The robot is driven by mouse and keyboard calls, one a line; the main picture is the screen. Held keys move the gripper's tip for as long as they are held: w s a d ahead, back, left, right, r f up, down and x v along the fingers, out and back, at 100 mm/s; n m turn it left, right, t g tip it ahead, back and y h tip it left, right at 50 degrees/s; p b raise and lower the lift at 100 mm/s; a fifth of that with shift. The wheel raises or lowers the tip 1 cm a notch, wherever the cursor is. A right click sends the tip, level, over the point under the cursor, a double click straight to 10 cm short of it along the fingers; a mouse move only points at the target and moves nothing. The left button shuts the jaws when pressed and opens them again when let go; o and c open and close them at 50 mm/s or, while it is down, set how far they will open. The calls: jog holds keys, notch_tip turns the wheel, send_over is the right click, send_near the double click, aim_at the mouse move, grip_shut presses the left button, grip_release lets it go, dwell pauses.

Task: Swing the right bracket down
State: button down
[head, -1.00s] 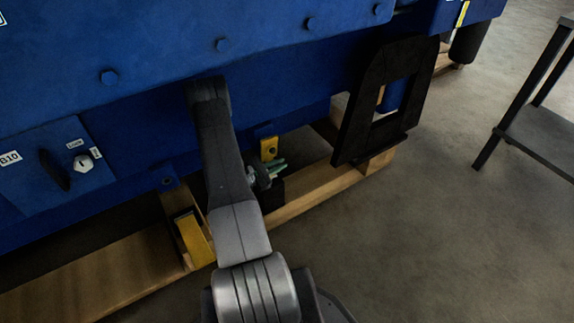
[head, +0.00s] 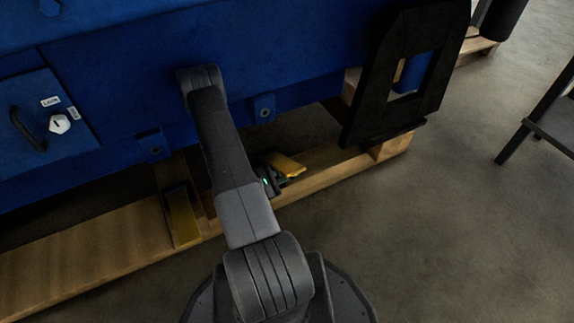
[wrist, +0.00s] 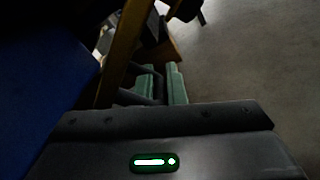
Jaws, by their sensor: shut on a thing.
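The right bracket (head: 285,165) is a short yellow piece in the head view. It lies tilted outward, low beside the wooden skid and below the right blue lug (head: 263,108). My gripper (head: 269,182) is at its near end, mostly hidden behind my arm. In the wrist view a yellow bar (wrist: 123,42) runs down just left of the green-padded fingers of my gripper (wrist: 163,80). The gripper is shut on the right bracket, though the contact itself is dark. The left bracket (head: 183,217), also yellow, hangs low against the skid, left of my arm.
The blue engine side (head: 130,85) fills the upper left, with a handled panel (head: 40,120). A wooden skid (head: 110,257) runs beneath it. A black upright frame (head: 372,100) stands close on the right. A dark table (head: 545,125) is farther right; the floor between is clear.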

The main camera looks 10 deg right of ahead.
jog(key=shift+s+f, duration=0.1)
jog(key=shift+f, duration=0.45)
jog(key=shift+s+f+m+b, duration=0.1)
jog(key=shift+f+m+b, duration=0.5)
jog(key=shift+m+b, duration=0.2)
jog(key=shift+d, duration=0.1)
jog(key=c, duration=1.8)
grip_release()
jog(key=shift+o, duration=0.2)
